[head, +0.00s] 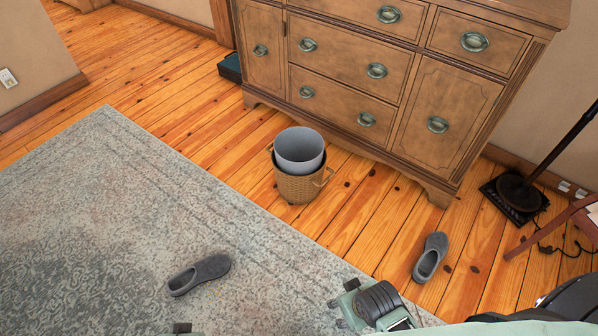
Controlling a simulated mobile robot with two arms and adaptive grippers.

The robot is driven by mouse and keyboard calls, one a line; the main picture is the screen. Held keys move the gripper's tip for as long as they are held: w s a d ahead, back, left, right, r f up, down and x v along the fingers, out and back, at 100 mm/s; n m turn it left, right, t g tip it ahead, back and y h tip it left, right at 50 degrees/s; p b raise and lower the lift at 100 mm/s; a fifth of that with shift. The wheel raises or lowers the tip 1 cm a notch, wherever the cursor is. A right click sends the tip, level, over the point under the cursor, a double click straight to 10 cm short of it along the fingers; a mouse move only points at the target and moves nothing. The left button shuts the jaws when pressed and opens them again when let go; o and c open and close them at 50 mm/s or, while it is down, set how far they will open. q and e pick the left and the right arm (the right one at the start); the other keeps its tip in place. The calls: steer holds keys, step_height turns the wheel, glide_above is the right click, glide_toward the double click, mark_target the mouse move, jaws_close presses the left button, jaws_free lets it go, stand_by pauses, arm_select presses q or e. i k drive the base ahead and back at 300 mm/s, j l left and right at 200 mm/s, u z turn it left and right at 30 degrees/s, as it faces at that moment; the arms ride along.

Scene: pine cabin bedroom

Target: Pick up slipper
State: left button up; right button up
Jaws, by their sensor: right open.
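Two grey slippers lie apart from each other. One slipper (199,274) is on the rug, left of centre, with its opening facing up. The other slipper (430,258) is on the wooden floor at the right, in front of the dresser. My right gripper (343,305) is open at the bottom, between the two slippers in the picture and touching neither. Its jaws hold nothing that I can see. A small dark part (182,328) at the bottom edge may belong to my left gripper; most of it is cut off, so its state does not show.
A wooden dresser (340,70) stands at the back. A wicker basket (300,187) with a grey bin (299,150) inside stands before it. A dark lamp base (515,192) and a cable are at the right. The patterned rug (110,200) is otherwise clear.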

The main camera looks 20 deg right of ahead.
mark_target(198, 273)
steer(key=u, duration=0.8)
